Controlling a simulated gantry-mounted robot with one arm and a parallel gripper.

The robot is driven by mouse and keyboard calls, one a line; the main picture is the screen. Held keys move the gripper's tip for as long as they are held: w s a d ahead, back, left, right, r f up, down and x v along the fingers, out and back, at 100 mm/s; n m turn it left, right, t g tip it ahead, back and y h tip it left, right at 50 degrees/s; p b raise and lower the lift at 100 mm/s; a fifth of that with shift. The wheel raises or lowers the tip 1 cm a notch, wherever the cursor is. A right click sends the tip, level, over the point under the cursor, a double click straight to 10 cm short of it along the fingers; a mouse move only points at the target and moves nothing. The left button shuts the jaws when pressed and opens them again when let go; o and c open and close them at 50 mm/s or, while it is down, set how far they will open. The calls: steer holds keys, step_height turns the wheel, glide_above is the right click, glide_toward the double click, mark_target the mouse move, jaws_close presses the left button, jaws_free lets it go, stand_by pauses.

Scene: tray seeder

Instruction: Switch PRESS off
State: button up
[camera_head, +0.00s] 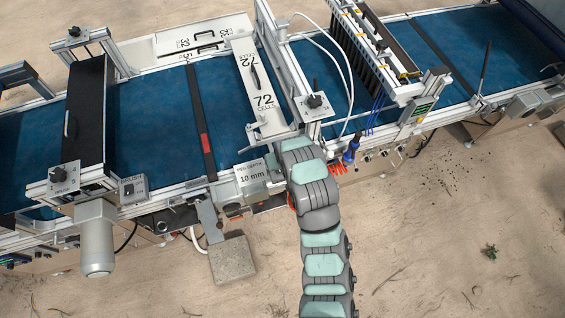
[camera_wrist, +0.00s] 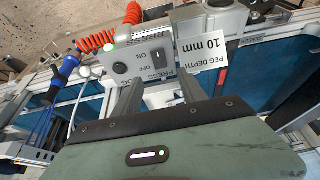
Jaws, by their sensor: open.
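In the wrist view a grey control box carries a panel labelled PRESS (camera_wrist: 147,66), its lettering upside down. A dark rocker switch (camera_wrist: 157,59) sits on it beside the ON and OFF labels; I cannot tell which way it is tipped. My gripper (camera_wrist: 160,80) is open and empty, its two dark fingers apart and pointing at the panel. The switch shows just beyond the gap between the fingertips, and I see no contact. In the head view my arm hides the gripper and the switch.
A round knob (camera_wrist: 120,68) sits beside the switch. A white PEG DEPTH 10 mm plate (camera_wrist: 207,60) stands on the other side; the head view shows it too (camera_head: 251,176). A red coiled hose (camera_wrist: 95,42) and a blue-black tool (camera_wrist: 62,72) are close by.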

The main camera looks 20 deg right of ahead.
steer(key=p+x, duration=0.2)
steer(key=x, duration=0.7)
steer(key=shift+w+f, duration=0.15)
steer(key=shift+f, duration=0.2)
jaws_close()
stand_by(0.4)
